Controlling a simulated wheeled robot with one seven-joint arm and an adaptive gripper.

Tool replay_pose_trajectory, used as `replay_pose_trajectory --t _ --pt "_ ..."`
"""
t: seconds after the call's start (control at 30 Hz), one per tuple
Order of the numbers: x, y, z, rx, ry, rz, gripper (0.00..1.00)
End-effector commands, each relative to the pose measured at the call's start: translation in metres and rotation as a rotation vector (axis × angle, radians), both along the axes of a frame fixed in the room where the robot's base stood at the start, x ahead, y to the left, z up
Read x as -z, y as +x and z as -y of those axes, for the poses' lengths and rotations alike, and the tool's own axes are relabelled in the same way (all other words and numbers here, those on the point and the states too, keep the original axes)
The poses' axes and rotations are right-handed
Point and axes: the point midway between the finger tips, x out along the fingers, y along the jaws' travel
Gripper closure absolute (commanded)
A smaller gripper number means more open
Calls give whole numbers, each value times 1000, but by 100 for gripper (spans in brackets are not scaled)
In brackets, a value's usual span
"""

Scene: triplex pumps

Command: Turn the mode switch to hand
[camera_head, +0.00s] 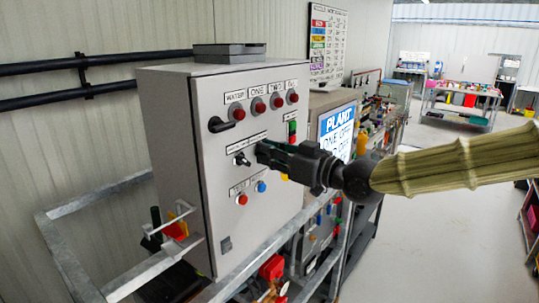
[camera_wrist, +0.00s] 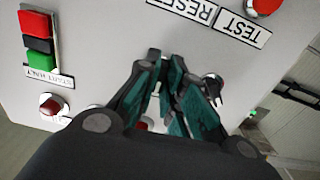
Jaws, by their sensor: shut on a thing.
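My gripper (camera_head: 262,152) is at the front of the grey control cabinet (camera_head: 215,215), in the middle row of controls. In the wrist view its green-padded fingers (camera_wrist: 168,68) are closed together against the panel. What they grip is mostly hidden between them; it sits where a mode switch knob would be, but its label cannot be read. A black selector switch (camera_head: 242,159) stands just left of the fingers, apart from them. It also shows right of the fingers in the wrist view (camera_wrist: 213,88), which is upside down.
Above are red lamps (camera_head: 257,106) and a black handle (camera_head: 221,125). A start/halt button block (camera_wrist: 38,42) lies beside the gripper. Red (camera_head: 242,200) and blue (camera_head: 261,187) buttons sit below. A metal rail (camera_head: 255,262) runs before the cabinet. The floor at right is clear.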

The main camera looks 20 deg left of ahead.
Motion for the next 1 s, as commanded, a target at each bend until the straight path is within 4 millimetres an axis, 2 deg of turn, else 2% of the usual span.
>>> replay_pose_trajectory --t 0.37,0.7,1.0 --pt "6 0 0 1 -80 222 100" --pt "4 0 0 1 -177 487 100" --pt "2 0 0 1 -235 648 100"
